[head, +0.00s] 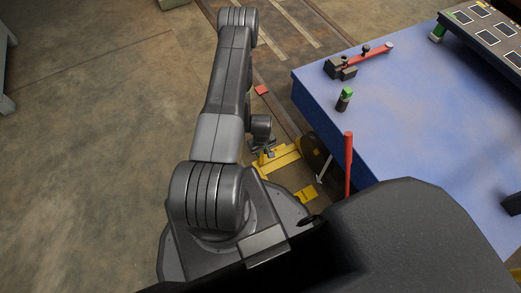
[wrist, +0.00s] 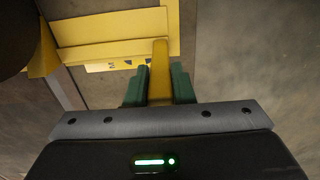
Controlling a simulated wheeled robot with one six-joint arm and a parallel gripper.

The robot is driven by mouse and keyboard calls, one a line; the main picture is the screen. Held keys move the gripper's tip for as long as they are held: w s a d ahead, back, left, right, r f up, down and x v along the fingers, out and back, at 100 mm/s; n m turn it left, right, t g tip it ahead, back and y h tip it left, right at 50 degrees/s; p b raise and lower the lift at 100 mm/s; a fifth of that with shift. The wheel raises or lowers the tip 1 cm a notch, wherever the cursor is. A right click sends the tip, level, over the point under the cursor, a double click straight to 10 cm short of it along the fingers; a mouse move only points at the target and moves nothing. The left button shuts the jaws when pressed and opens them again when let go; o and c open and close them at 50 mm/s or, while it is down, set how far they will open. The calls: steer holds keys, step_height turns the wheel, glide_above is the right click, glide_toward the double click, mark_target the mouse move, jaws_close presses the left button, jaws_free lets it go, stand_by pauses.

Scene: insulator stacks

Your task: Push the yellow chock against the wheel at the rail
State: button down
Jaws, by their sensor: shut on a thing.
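The yellow chock (head: 279,160) stands low on the floor beside the rail, just left of the dark wheel (head: 318,157) in the head view. My gripper (head: 263,148) is down at the chock. In the wrist view my gripper (wrist: 160,88) has its green fingers on both sides of the chock's upright yellow handle (wrist: 160,65), shut on it. The chock's plate (wrist: 110,30) spreads beyond. The wheel's dark edge (wrist: 12,35) shows at the upper left, close to the chock's sloped end. I cannot tell whether they touch.
A blue table (head: 400,115) stands right of the wheel, with a red-handled tool (head: 368,58) and a green-capped bottle (head: 344,99) on it. A red lever (head: 348,160) rises near the wheel. Another yellow piece (head: 306,194) lies nearer. Open floor (head: 90,130) extends left.

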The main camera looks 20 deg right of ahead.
steer(key=shift+s, duration=0.25)
stand_by(0.4)
steer(key=shift+s, duration=0.35)
steer(key=c, duration=1.2)
jaws_free()
steer(key=shift+s, duration=0.1)
steer(key=shift+o, duration=0.2)
step_height(320, 180, up, 22)
steer(key=p, duration=0.7)
steer(key=shift+p, duration=0.4)
steer(key=shift+f, duration=0.15)
